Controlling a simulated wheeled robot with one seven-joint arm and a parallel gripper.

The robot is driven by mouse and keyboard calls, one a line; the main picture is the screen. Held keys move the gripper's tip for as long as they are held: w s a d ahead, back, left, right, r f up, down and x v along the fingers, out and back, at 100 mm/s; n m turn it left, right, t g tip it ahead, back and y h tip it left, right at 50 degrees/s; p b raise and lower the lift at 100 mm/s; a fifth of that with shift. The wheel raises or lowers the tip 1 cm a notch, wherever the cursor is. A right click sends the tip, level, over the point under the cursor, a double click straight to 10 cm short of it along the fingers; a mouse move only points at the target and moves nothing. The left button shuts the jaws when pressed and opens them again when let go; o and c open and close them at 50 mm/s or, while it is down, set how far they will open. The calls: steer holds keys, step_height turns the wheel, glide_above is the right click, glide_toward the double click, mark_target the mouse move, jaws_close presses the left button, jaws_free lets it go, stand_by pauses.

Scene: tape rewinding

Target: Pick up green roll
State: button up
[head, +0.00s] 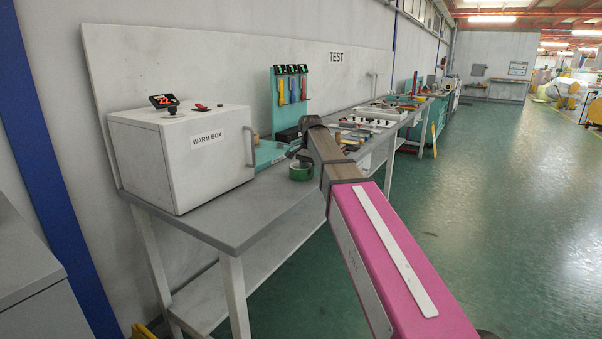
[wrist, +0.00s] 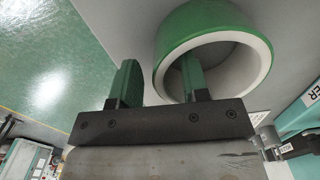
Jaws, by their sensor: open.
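The green roll (head: 301,172) rests on the grey bench near its front edge, right of the warm box. In the wrist view the green roll (wrist: 205,20) shows a green outside and a white inner ring. My gripper (wrist: 160,64) is open. Its right finger shows within the roll's hole and its left finger is outside, so the roll's wall lies between them. I cannot tell whether either finger touches the wall. In the head view my gripper (head: 298,154) is just above and at the roll, partly hidden by my arm.
The white warm box (head: 185,160) stands on the left of the grey bench (head: 215,222). A teal rack (head: 290,95) with tools stands behind. More items lie on the bench (head: 360,125) further along. Green floor (head: 500,200) is open on the right.

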steer(key=shift+f, duration=0.6)
steer(key=shift+c, duration=0.2)
jaws_close()
steer(key=shift+r, duration=0.1)
